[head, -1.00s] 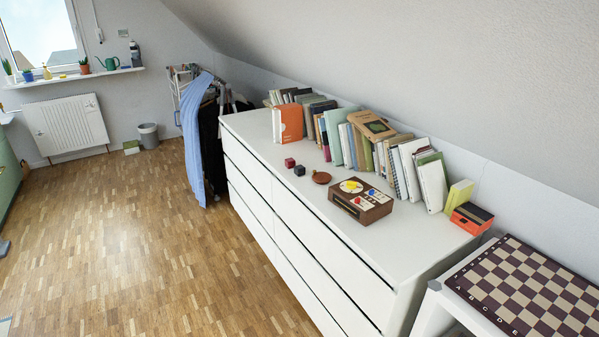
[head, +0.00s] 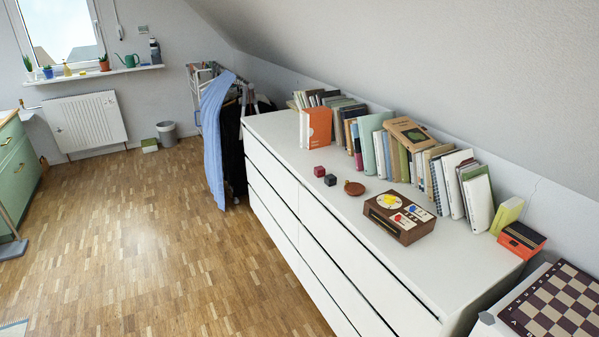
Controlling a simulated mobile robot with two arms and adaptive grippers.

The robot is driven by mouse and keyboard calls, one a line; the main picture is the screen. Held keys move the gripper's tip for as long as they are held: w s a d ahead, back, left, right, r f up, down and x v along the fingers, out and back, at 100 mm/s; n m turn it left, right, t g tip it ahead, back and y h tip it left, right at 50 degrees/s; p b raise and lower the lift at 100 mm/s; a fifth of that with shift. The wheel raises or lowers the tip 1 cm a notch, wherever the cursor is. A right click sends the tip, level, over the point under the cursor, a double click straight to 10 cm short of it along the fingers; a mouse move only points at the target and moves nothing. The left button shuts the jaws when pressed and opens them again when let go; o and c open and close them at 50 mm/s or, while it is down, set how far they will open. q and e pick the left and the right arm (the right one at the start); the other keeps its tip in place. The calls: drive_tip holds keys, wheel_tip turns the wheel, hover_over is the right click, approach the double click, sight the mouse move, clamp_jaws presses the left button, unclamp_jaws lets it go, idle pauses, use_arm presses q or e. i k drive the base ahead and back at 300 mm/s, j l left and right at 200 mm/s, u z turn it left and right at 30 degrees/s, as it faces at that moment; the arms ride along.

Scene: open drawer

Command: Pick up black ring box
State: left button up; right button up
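A small black ring box (head: 330,180) sits on top of the white dresser (head: 290,152), near its front edge. A small dark red box (head: 319,171) sits just behind it to the left, and a round brown object (head: 354,188) lies to its right. Neither of my grippers shows in the head view.
A brown box with colourful discs (head: 399,216) stands further right on the dresser. A row of books (head: 390,150) lines the back. A chessboard (head: 560,305) lies at the lower right. A drying rack with blue cloth (head: 214,130) stands at the dresser's far end. The wooden floor in front is clear.

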sight(331, 180)
drive_tip(key=i+j+u, duration=0.25)
drive_tip(key=i, duration=0.35)
drive_tip(key=i+j+u, duration=0.3)
drive_tip(key=i, duration=0.3)
drive_tip(key=i+u, duration=0.25)
drive_tip(key=i, duration=0.35)
